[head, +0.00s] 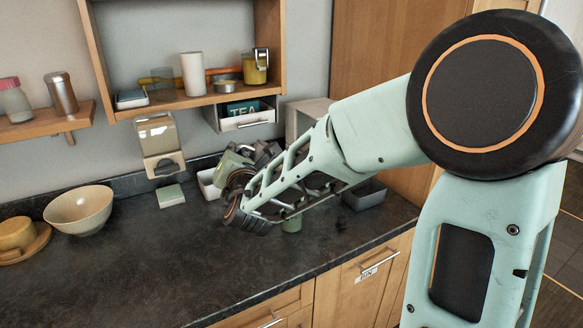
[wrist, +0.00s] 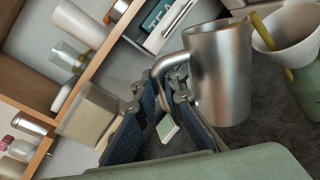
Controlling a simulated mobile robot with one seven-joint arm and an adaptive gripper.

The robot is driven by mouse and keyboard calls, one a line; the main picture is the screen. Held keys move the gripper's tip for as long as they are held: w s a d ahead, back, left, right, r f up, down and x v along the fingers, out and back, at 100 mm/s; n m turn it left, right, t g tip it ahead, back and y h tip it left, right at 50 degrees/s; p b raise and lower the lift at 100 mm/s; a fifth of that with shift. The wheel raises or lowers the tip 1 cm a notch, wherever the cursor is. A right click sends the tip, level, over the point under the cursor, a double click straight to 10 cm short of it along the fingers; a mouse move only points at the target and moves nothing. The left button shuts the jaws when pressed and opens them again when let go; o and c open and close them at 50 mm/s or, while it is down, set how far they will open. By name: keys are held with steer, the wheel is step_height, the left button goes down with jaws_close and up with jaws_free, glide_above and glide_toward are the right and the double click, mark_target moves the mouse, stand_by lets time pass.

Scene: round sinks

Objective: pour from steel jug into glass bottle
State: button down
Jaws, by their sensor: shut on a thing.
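The steel jug (wrist: 222,75) fills the upper right middle of the wrist view. My gripper (wrist: 167,97) is shut on its handle. The jug's axis runs at a steep angle to the shelf lines there, so it looks tilted; its contents do not show. In the head view my gripper (head: 255,172) is over the back of the counter and hides most of the jug. A pale green thing (wrist: 305,88) shows at the right edge of the wrist view, near the jug; I cannot tell whether it is the glass bottle.
A cream bowl (head: 79,210) and a wooden board (head: 25,246) stand at the left of the dark counter (head: 185,275). A wall dispenser (head: 158,145) and an open shelf (head: 195,99) are behind. A grey tray (head: 366,196) is at right. The front counter is clear.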

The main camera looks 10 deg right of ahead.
steer(key=shift+d+r, duration=0.3)
steer(key=shift+r, duration=0.15)
steer(key=shift+m, duration=0.4)
steer(key=shift+w+d+r+m, duration=0.15)
steer(key=shift+d+r+m, duration=0.05)
steer(key=shift+d+m, duration=0.3)
steer(key=shift+d+r+m+g+y, duration=0.3)
steer(key=shift+r+m+y, duration=0.2)
steer(key=shift+r+m, duration=0.25)
stand_by(0.3)
steer(key=shift+d+f+m, duration=0.1)
steer(key=shift+m, duration=0.25)
stand_by(0.5)
steer(key=shift+a+f+n, duration=0.2)
steer(key=shift+a+n, duration=0.2)
steer(key=shift+n, duration=0.1)
steer(key=shift+a+f+n+h, duration=0.3)
steer(key=shift+a+f+n, duration=0.1)
steer(key=shift+f+n, duration=0.25)
steer(key=shift+n, duration=0.25)
